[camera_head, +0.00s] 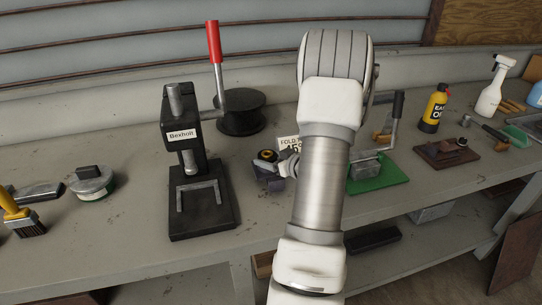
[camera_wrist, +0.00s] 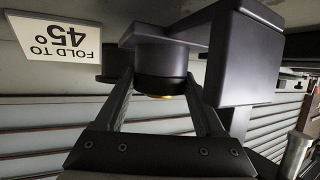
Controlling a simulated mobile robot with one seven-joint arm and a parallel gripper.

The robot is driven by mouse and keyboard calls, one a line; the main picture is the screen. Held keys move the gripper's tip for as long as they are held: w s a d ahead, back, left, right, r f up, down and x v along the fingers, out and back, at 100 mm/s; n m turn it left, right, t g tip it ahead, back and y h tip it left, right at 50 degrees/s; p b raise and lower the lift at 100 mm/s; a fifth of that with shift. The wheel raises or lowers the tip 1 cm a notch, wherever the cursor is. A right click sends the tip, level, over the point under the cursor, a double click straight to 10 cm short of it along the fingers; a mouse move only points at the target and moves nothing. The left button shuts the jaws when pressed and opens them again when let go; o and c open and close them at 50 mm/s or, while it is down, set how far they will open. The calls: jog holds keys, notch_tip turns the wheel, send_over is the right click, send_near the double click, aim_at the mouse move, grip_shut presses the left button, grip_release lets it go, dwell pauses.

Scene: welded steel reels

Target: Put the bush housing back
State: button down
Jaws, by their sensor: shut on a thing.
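The bush housing (camera_wrist: 162,62) is a short dark cylinder with a black lower band and a bit of brass at its end. My gripper (camera_wrist: 160,78) is shut on it, one finger on each side. In the wrist view it is right up against a dark blue-grey bracket (camera_wrist: 245,55); I cannot tell whether it is seated. In the head view the housing (camera_head: 265,154) shows as a small black ring with a yellow centre, above the dark bracket (camera_head: 275,183). My arm hides part of this spot.
A black Bexholt press (camera_head: 183,135) with a red-tipped lever stands left of my gripper. A black reel (camera_head: 241,112) and a FOLD TO 45° sign (camera_head: 288,144) are behind. A green base (camera_head: 378,177) with a crank is right of my arm. Bare bench lies in front.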

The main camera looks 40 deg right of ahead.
jog(key=shift+f, duration=0.9)
jog(key=shift+f, duration=0.1)
grip_release()
jog(key=shift+f, duration=0.2)
jog(key=shift+r, duration=0.1)
jog(key=shift+s+r, duration=0.15)
jog(key=shift+s, duration=0.05)
jog(key=p+v, duration=0.1)
jog(key=v, duration=1)
jog(key=shift+s+a+r, duration=0.1)
jog(key=shift+s, duration=0.25)
